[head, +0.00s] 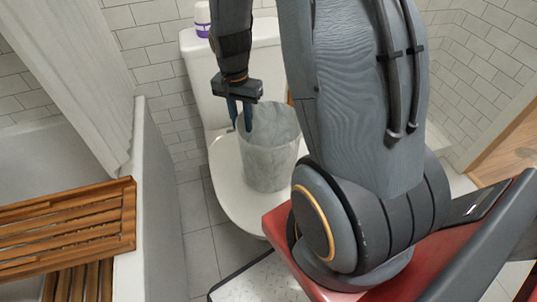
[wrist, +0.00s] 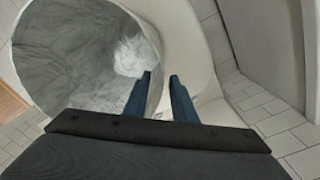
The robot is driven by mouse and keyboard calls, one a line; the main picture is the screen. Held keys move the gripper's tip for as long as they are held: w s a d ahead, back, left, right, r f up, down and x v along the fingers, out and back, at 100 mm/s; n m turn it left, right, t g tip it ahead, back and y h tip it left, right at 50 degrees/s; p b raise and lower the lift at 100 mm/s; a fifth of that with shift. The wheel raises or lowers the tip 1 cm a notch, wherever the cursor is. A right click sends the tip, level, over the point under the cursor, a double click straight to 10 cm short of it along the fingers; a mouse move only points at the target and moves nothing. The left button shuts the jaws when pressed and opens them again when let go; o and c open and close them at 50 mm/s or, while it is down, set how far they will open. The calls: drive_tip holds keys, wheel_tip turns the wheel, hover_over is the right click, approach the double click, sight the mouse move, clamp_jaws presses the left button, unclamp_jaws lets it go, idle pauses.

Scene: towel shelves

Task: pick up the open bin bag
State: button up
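The open bin bag (head: 268,158) is a grey, translucent, upright cylinder with its mouth up. It stands on the closed white toilet lid (head: 228,187). My gripper (head: 240,124) points down at the bag's upper left rim in the head view. In the wrist view, the bag's round mouth and crumpled inside (wrist: 85,55) fill the upper left. The blue fingers (wrist: 160,77) are apart, with the bag's right rim running between them. The left finger overlaps the inside of the bag, and the right finger is outside it. I cannot tell whether either touches the wall.
The toilet tank (head: 262,55) stands behind the bag, with a purple and white container (head: 202,18) on top. A bathtub with a wooden slatted rack (head: 70,218) is at left. A pale curtain (head: 75,75) hangs above it. Tiled floor (head: 203,255) shows between tub and toilet.

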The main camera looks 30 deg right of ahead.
sight(244, 133)
drive_tip(key=f, duration=0.4)
drive_tip(key=shift+s+d+f, duration=0.1)
drive_tip(key=shift+s+f, duration=0.15)
drive_tip(key=shift+f, duration=0.15)
clamp_jaws()
